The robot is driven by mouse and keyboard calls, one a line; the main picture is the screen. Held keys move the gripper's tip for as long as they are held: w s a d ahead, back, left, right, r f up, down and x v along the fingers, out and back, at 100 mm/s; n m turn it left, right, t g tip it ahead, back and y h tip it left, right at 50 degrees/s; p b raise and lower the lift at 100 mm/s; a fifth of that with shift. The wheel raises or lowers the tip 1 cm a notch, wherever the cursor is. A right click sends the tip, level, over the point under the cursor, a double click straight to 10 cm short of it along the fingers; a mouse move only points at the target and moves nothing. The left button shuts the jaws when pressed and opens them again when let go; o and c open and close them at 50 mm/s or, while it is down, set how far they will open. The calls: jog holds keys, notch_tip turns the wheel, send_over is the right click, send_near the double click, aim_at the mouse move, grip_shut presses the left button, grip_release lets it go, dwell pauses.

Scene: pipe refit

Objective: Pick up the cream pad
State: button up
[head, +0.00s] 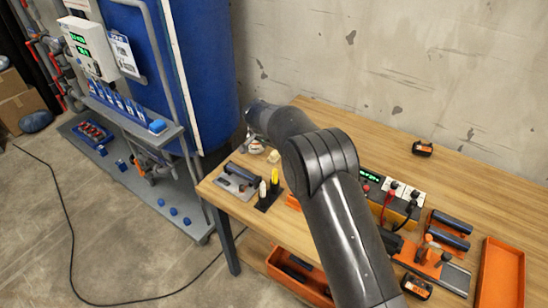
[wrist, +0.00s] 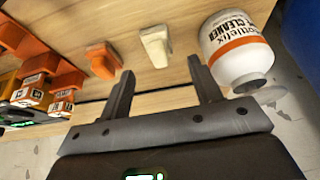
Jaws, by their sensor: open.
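The cream pad (wrist: 155,46) is a small, tapered cream piece on the wooden table in the wrist view. It lies just beyond my gripper (wrist: 163,77), roughly in line with the gap between the two fingers. The fingers are spread apart with nothing between them. In the head view a small cream piece (head: 274,156), likely the same pad, shows beside my arm. My fingers cannot be made out there.
An orange pad (wrist: 103,60) lies left of the cream pad. Orange-and-white boxes (wrist: 45,88) are farther left. A blue tank (head: 205,70) stands beyond the table's left end.

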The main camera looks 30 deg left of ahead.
aim_at(274, 152)
jog(key=x, duration=0.4)
jog(key=shift+f, duration=0.3)
jog(key=shift+c, duration=0.5)
jog(key=c, duration=1)
jog(key=shift+o, duration=0.2)
jog(key=shift+r, duration=0.15)
